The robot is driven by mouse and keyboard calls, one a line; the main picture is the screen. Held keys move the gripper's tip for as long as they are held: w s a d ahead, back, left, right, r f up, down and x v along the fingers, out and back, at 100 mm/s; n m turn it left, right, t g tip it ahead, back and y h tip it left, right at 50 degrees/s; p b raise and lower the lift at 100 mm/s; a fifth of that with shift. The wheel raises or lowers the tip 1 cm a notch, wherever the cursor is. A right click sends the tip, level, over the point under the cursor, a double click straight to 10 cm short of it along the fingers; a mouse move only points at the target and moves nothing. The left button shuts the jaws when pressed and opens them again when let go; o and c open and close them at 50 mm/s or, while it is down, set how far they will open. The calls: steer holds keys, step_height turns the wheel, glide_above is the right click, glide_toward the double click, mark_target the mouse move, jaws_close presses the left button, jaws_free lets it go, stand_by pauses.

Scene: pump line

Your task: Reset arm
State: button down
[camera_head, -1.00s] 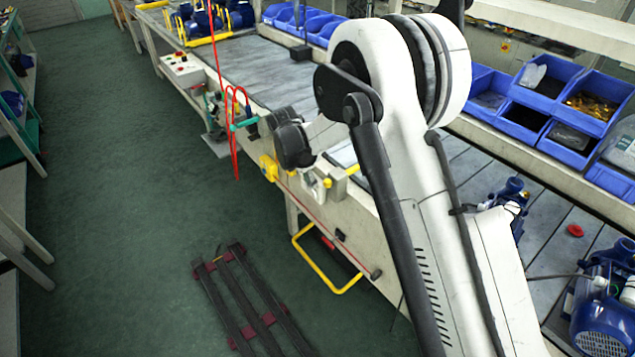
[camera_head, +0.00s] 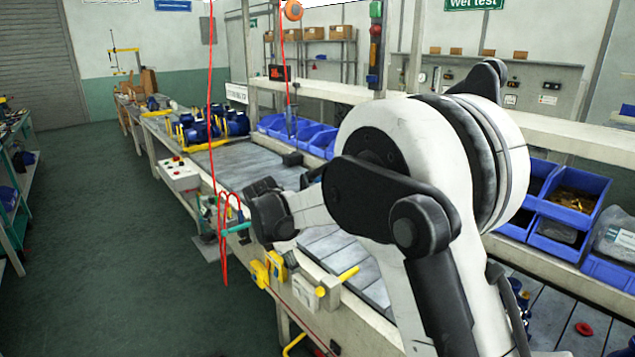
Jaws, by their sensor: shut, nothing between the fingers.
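My white and black arm fills the right half of the view, rising from the bottom edge to a large round joint near the centre right. A shorter white part of the arm reaches left from behind this joint and ends in a dark, rounded wrist piece. That piece shows in front of the bench edge, near a hanging red cable (camera_head: 224,250). I can make out no gripper fingers; the gripper is hidden or out of the picture.
The long workbench (camera_head: 245,160) runs away to the back left, with blue motor pumps (camera_head: 225,124) at its far part. Blue bins (camera_head: 574,195) line the right side. A control box (camera_head: 180,174) sits on the bench's left edge. The green floor (camera_head: 110,230) at left is clear.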

steer(key=s+d+r+m+t+y, duration=0.1)
steer(key=s+d+r+m, duration=0.4)
steer(key=s+d+r, duration=0.3)
steer(key=s+d+r+m+t+y, duration=0.1)
steer(key=s+d+r+m, duration=0.55)
steer(key=d, duration=0.35)
steer(key=s+d+m+t, duration=0.1)
steer(key=s+d+m, duration=0.2)
steer(key=s, duration=0.3)
steer(key=s+d+f+m+t, duration=0.1)
steer(key=s+d+m, duration=0.3)
steer(key=s, duration=0.3)
steer(key=s+d+m+t, duration=0.1)
steer(key=s+d+m, duration=0.2)
steer(key=s, duration=0.3)
steer(key=shift+s+d+f+m+y, duration=0.2)
steer(key=shift+m+y, duration=0.2)
steer(key=shift+m, duration=0.35)
steer(key=shift+d, duration=0.1)
